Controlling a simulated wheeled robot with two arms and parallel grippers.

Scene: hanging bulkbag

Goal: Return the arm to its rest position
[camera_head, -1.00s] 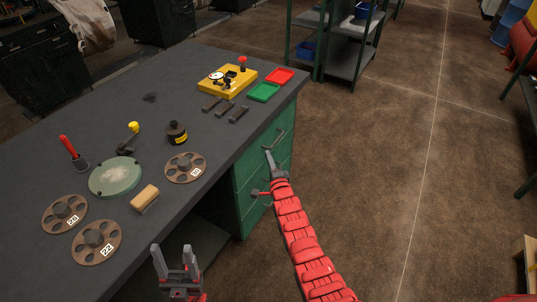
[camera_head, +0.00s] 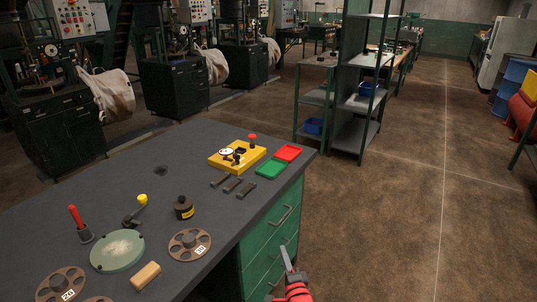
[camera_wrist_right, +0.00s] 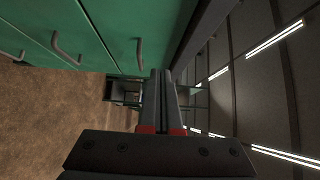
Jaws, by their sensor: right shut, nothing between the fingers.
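My right gripper (camera_head: 285,250) is at the bottom of the head view, in front of the green drawer front of the workbench. Its jaws are shut and hold nothing. Only its end and a little of my red right arm (camera_head: 297,291) show there; the rest is below the picture. In the right wrist view the two grey fingers (camera_wrist_right: 161,75) lie together, with red parts at their base. The green drawers (camera_wrist_right: 130,25) with curved handles fill the upper left of that view, apart from the fingers. My left gripper is out of view.
The dark bench top (camera_head: 130,185) carries a yellow fixture (camera_head: 237,157), green tray (camera_head: 270,169), red tray (camera_head: 288,153), round green plate (camera_head: 117,250) and brown disc (camera_head: 190,244). A metal shelf (camera_head: 355,130) stands behind. The brown floor (camera_head: 390,220) to the right is clear.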

